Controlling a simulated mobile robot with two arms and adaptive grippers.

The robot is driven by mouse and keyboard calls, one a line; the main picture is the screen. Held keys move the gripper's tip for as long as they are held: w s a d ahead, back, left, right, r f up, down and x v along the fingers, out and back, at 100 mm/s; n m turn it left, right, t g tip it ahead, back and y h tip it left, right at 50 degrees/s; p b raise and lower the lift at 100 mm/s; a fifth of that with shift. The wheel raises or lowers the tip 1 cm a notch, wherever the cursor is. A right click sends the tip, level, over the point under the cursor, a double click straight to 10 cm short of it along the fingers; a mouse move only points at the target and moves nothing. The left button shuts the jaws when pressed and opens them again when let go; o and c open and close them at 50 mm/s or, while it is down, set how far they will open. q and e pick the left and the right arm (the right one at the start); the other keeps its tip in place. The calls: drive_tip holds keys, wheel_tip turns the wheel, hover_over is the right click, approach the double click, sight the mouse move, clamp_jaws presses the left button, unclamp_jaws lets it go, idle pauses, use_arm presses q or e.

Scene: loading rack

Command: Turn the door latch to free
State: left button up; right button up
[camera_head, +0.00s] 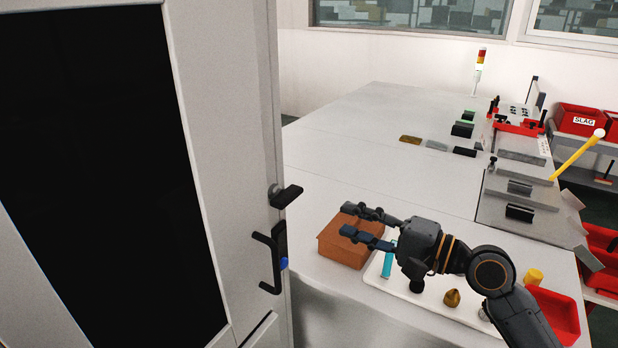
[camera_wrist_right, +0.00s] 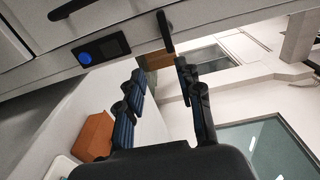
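The door latch (camera_head: 286,195) is a black lever on a round base at the edge of the white cabinet door (camera_head: 225,150). Its free end points right and slightly up in the head view. In the right wrist view the latch (camera_wrist_right: 165,32) shows as a dark bar just beyond the fingertips. My right gripper (camera_head: 349,219) is open and empty, to the right of the latch and apart from it. In the right wrist view its two fingers (camera_wrist_right: 159,70) are spread and point toward the latch. My left gripper is not in view.
A black pull handle (camera_head: 268,262) with a panel and blue button (camera_head: 284,263) sits below the latch. An orange-brown box (camera_head: 342,242) and a white tray (camera_head: 405,285) with small items lie below my right gripper.

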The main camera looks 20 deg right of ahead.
sight(294, 197)
drive_tip(key=p+x, duration=0.1)
drive_tip(key=x, duration=0.3)
drive_tip(key=r+p+x, duration=0.1)
drive_tip(key=p+x, duration=0.1)
drive_tip(key=x, duration=0.2)
drive_tip(key=a+r+p+x, duration=0.1)
drive_tip(key=p+x, duration=0.1)
drive_tip(key=x, duration=0.2)
drive_tip(key=shift+s+a, duration=0.2)
drive_tip(key=shift+w+a+f+p, duration=0.2)
drive_tip(key=shift+w+a+p, duration=0.15)
drive_tip(key=shift+w, duration=0.1)
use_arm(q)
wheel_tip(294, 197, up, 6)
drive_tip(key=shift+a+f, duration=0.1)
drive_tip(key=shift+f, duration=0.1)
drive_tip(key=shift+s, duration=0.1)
use_arm(e)
clamp_jaws()
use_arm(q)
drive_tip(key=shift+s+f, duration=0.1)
use_arm(e)
drive_tip(key=shift+n, duration=0.3)
